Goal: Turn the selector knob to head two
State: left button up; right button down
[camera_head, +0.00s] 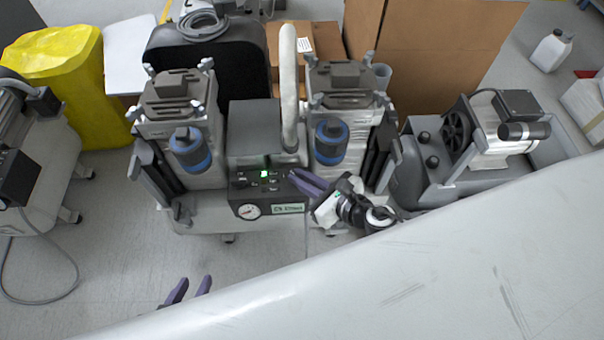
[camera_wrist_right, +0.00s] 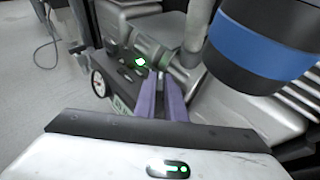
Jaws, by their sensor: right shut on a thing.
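The compressor's dark control panel (camera_head: 240,196) faces me at the middle, with a lit green indicator (camera_head: 264,174) and a round gauge (camera_head: 249,211). In the right wrist view the indicator (camera_wrist_right: 140,62) and gauge (camera_wrist_right: 98,84) are left of the fingertips. My right gripper (camera_head: 293,177) reaches in from the right, its purple fingers at the panel's right part, shut on the selector knob. The fingers (camera_wrist_right: 165,78) cover the knob, so its pointer direction cannot be read. My left gripper (camera_head: 190,286) is open and empty, low over the floor in front of the compressor.
Two compressor heads with blue-banded cylinders (camera_head: 190,152) (camera_head: 331,142) flank the panel; the right one is close to my right gripper. A pale hose (camera_head: 289,85) rises behind. Another compressor (camera_head: 490,135) stands at right, a yellow bag (camera_head: 60,75) at left.

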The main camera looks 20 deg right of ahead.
jog(key=m+h, duration=0.1)
jog(key=h, duration=0.1)
jog(key=m+t+h, duration=0.1)
jog(key=m, duration=0.1)
jog(key=m+h, duration=0.2)
jog(key=shift+s+a+h, duration=0.1)
jog(key=shift+a+h, duration=0.2)
jog(key=shift+a, duration=0.1)
jog(key=shift+t+h, duration=0.3)
jog(key=c, duration=1.8)
grip_release()
jog(key=shift+r, duration=0.1)
